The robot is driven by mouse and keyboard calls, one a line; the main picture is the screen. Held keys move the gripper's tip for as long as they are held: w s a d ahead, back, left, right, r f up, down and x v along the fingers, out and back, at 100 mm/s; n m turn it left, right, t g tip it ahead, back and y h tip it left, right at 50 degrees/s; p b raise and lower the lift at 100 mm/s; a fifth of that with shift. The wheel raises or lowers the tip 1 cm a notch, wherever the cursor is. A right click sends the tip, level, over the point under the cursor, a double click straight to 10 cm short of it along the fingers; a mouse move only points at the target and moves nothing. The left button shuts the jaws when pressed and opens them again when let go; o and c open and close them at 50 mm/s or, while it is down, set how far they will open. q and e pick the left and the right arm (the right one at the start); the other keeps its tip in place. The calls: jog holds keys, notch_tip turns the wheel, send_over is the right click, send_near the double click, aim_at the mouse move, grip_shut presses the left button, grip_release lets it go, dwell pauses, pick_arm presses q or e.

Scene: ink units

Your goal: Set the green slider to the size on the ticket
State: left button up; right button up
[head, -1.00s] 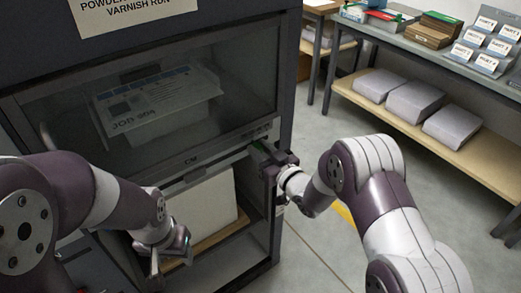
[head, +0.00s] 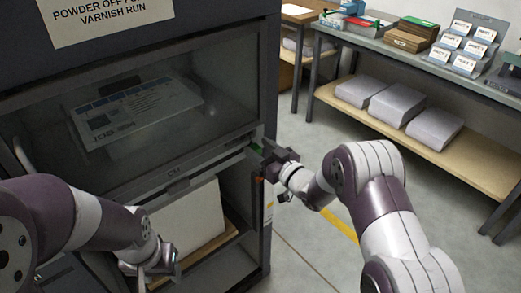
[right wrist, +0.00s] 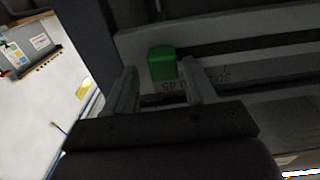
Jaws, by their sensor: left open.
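The green slider (head: 257,149) sits on the rail under the glass at the right end of the dark machine. In the right wrist view, the green slider (right wrist: 162,64) stands just beyond my right fingertips (right wrist: 160,80), between their lines. The right fingers are apart, with a gap at the left; contact at the right is unclear. My right gripper (head: 266,156) partly hides the slider in the head view. Scale figures (right wrist: 175,85) lie below it, partly covered. A printed job sheet (head: 135,108) shows behind the glass; its size is unreadable. My left gripper (head: 160,268) is open and empty, low before the machine.
The machine's lower bay holds a white stack (head: 188,225). A sign (head: 105,15) is above the glass. At the right, a bench (head: 400,50) bears a card rack (head: 468,43) and boxes, with paper packs (head: 395,104) on its lower shelf. The floor between is clear.

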jog(key=v, duration=1.2)
jog(key=shift+s+d+b, duration=0.2)
jog(key=shift+s+b, duration=0.1)
